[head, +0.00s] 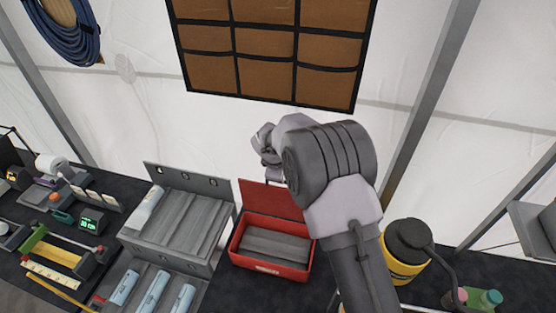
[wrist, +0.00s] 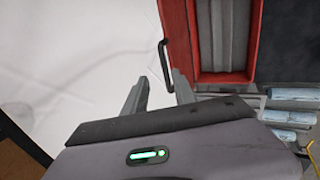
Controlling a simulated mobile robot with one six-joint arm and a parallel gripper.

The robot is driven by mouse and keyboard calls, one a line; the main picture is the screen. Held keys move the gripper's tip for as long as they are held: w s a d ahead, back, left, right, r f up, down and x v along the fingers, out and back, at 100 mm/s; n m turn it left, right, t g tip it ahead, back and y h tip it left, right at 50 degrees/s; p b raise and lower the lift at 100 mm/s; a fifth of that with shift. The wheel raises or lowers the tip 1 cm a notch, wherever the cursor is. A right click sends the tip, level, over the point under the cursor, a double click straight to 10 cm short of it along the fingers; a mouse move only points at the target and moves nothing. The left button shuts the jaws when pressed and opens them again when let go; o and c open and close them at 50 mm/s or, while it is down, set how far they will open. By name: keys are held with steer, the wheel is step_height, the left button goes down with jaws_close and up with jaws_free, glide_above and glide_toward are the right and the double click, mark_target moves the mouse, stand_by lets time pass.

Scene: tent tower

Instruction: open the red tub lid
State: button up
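The red tub (head: 238,250) stands on the dark bench with its inside showing, and the wrist view shows its red wall (wrist: 253,45). Its red lid (head: 268,200) stands raised at the back edge; the wrist view shows the lid nearly edge-on (wrist: 176,35). A thin dark handle (wrist: 163,60) sticks out from the lid. My gripper (wrist: 160,78) is at the lid's outer side, its two fingers apart, with the handle's end between them near the right finger. Contact is unclear. In the head view my arm hides the fingers and the lid's right edge.
A grey open case (head: 190,190) stands left of the tub, with pale blue rolls (head: 155,291) in front of it. A yellow and black container (head: 408,245) stands to the right. The white tent wall and a brown pocket panel (head: 265,45) are behind.

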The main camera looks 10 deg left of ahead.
steer(key=p+v, duration=0.2)
steer(key=v, duration=0.7)
steer(key=shift+r, duration=0.35)
steer(key=shift+a, duration=0.1)
